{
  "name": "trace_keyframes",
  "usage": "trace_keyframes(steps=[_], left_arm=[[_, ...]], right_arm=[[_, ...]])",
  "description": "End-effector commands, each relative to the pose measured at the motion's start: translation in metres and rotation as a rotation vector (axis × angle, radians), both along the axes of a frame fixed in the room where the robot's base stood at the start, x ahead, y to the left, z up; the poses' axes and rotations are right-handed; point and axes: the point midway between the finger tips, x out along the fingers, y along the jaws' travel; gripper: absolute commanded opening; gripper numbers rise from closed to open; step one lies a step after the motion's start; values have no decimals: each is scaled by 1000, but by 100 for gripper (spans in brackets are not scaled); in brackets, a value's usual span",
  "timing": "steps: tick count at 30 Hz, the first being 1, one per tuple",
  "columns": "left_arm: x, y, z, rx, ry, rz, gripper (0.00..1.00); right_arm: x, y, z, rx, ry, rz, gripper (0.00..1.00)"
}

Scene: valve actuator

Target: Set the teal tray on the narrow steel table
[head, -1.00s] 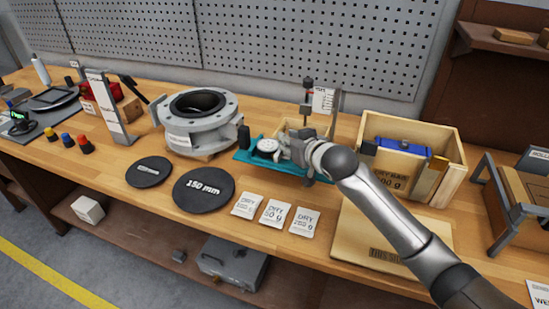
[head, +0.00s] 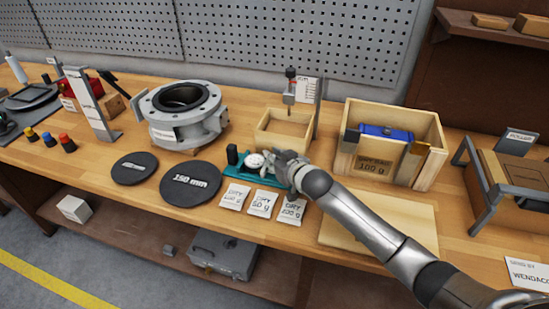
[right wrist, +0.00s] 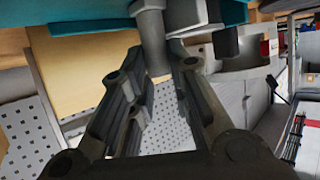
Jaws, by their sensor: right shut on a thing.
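The teal tray (head: 236,166) is over the wooden workbench, just behind the white sachets. It carries a round white-faced gauge (head: 256,161) and a small black upright part (head: 232,154). My right gripper (head: 284,163) is at the tray's right end, shut on it; the fingers hide that end. In the right wrist view, the teal tray (right wrist: 92,17) crosses the top, and a grey post (right wrist: 152,40) sits between the fingers (right wrist: 150,75). I cannot tell whether the tray touches the bench. I cannot make out a narrow steel table. My left gripper is not in view.
A grey flanged valve body (head: 188,124) stands behind left. Black discs (head: 191,184) and white sachets (head: 263,201) lie in front. A small open wooden box (head: 285,140) is behind the tray. A larger wooden box (head: 388,158) and a flat board (head: 375,220) are to the right.

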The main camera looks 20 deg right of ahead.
Motion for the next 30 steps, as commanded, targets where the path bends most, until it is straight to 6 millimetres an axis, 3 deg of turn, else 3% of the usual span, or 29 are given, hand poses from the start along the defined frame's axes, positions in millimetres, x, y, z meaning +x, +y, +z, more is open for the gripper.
trace_keyframes(steps=[3,4,9,20,30], left_arm=[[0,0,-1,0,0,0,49],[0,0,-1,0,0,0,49],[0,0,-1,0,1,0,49],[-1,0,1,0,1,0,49],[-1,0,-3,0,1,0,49]], right_arm=[[1,0,0,2,-6,1,0],[0,0,-2,0,0,0,20],[0,0,-2,0,0,0,40],[0,0,2,0,0,0,40],[-32,-7,13,0,0,0,40]])
